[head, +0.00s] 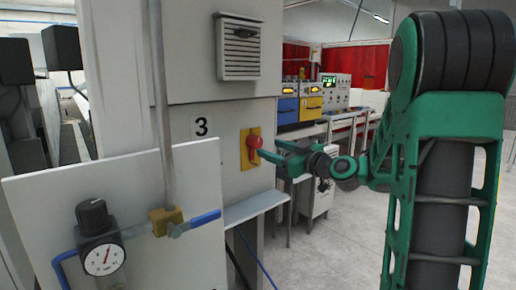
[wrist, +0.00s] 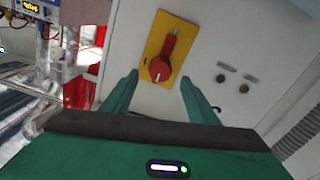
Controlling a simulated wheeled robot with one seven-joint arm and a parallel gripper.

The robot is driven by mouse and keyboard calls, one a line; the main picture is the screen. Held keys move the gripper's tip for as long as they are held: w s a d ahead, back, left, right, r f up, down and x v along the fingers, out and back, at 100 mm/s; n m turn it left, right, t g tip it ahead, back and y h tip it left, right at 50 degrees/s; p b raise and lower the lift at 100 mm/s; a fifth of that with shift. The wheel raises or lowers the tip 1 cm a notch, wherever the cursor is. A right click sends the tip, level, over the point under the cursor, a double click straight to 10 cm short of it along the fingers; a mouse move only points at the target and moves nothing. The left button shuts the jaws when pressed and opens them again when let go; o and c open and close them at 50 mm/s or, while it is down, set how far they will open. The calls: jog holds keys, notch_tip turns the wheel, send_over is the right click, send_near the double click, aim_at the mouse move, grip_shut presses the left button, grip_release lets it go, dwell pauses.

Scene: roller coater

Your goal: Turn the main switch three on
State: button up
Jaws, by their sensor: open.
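The main switch three is a red rotary knob (head: 254,142) on a yellow plate (head: 245,161), on the pale cabinet face right of a "3" label (head: 201,126). In the wrist view the red knob (wrist: 162,66) sits on its yellow plate (wrist: 153,42), its handle tilted in the picture. My gripper (head: 266,147) reaches toward the knob from the right in the head view. In the wrist view its two green fingers (wrist: 158,88) are spread, one on each side of the knob's lower end. I cannot tell whether they touch it.
A gauge (head: 102,258) with a black knob and a blue-handled valve (head: 192,222) stand on a white panel (head: 140,190) in front. A grey ledge (head: 255,207) runs below the switch. Two small buttons (wrist: 232,83) are right of the switch in the wrist view.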

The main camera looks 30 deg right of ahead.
aim_at(259, 145)
jog(key=x, duration=0.6)
jog(key=shift+w+a, duration=0.15)
jog(key=shift+w, duration=0.2)
jog(key=shift+c, duration=0.6)
jog(key=c, duration=0.9)
